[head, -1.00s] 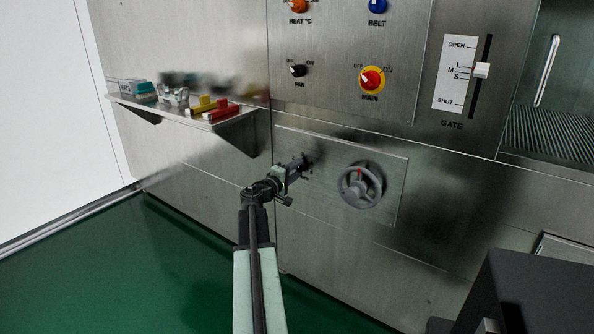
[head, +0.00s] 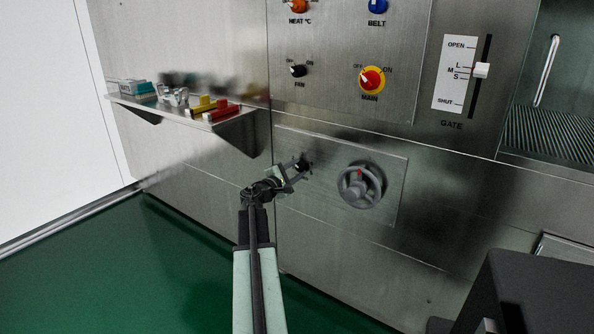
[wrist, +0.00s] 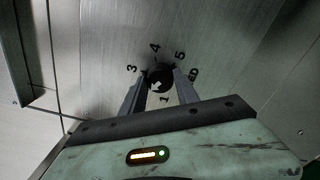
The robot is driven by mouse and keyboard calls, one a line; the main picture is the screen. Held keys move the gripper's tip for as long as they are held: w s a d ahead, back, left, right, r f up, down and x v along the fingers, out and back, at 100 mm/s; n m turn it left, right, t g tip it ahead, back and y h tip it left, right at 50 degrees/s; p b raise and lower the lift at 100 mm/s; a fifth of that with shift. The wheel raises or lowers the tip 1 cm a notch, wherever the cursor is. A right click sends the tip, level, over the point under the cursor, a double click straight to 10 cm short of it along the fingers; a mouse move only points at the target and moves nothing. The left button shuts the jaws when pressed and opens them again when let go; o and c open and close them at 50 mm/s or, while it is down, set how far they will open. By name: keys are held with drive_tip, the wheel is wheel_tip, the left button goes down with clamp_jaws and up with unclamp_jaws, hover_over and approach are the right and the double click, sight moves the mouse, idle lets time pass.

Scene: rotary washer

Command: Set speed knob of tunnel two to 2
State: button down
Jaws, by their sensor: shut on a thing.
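A small dark knob (wrist: 158,77) shows between my fingertips in the wrist view, on a metal panel. My gripper (wrist: 157,84) is shut on the knob, with a finger on each side. In the head view my gripper (head: 299,168) is at the left of the lower panel (head: 395,205), where it partly hides the knob. No tunnel label is readable.
A grey handwheel (head: 361,186) with a red mark is right of my gripper. Above are the MAIN switch (head: 372,79), the FAN knob (head: 297,70) and the GATE slider (head: 481,70). A shelf (head: 180,113) with small items juts out at the left.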

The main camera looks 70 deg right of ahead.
drive_tip(key=shift+a, duration=0.1)
idle(0.3)
drive_tip(key=c, duration=0.9)
unclamp_jaws()
drive_tip(key=v, duration=0.7)
drive_tip(key=shift+w+a, duration=0.1)
drive_tip(key=shift+a, duration=0.25)
